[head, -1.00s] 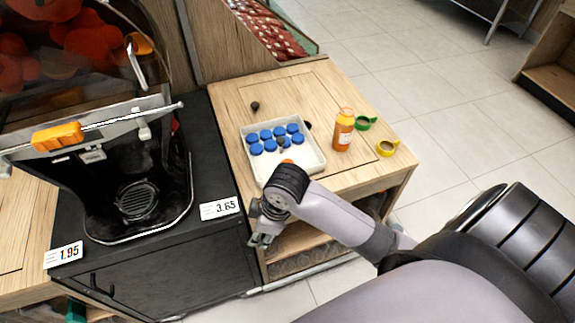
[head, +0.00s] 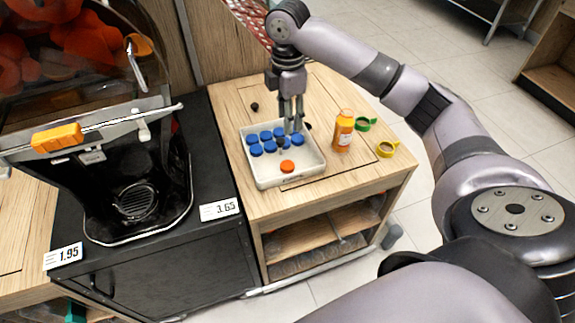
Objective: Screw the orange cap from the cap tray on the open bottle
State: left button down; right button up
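The orange cap (head: 287,167) lies in the front part of the white cap tray (head: 262,181), apart from several blue caps (head: 256,150) at the back of the tray. The open bottle (head: 343,131), orange with a white label, stands upright on the wooden counter to the right of the tray. My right gripper (head: 292,128) points down over the back right part of the tray, behind the orange cap. Its fingers look close together, and whether they are shut cannot be told; no cap shows between them. My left gripper is not in view.
A green ring (head: 365,124) and a yellow ring (head: 387,148) lie right of the bottle. A small dark knob (head: 255,107) sits behind the tray. The black juicer (head: 137,190) stands to the left. The counter's front strip is clear.

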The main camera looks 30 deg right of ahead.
dwell(0.3)
send_over(288, 165)
notch_tip(288, 165, down, 12)
jog(key=shift+f, duration=0.1)
dwell(0.4)
jog(key=shift+f, duration=2.5)
jog(key=shift+c, duration=0.3)
jog(key=shift+c, duration=1.4)
